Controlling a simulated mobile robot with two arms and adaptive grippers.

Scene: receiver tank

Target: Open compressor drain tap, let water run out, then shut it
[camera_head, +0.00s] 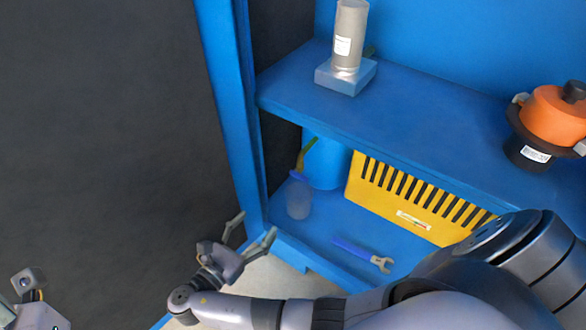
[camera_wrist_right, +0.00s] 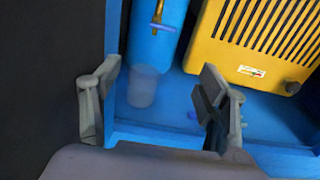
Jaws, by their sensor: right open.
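The blue receiver tank (camera_head: 328,165) stands on the lower shelf, left of a yellow slatted housing. A brass-coloured tap part (camera_head: 307,152) shows at its left front, and also in the right wrist view (camera_wrist_right: 157,14). I cannot tell whether the tap is open or shut. A translucent cup (camera_head: 298,203) is below the tap; it also shows in the right wrist view (camera_wrist_right: 141,90). No water stream is visible. My right gripper (camera_head: 254,228) is open and empty, in front of the shelf edge, apart from tap and cup. My left gripper's fingers are out of view.
The yellow slatted housing (camera_head: 419,199) stands right of the tank. A blue-handled wrench (camera_head: 362,253) lies on the lower shelf. A blue post (camera_head: 232,100) borders the left. The upper shelf (camera_head: 420,110) holds a grey cylinder (camera_head: 350,35) and an orange-and-black device (camera_head: 551,115).

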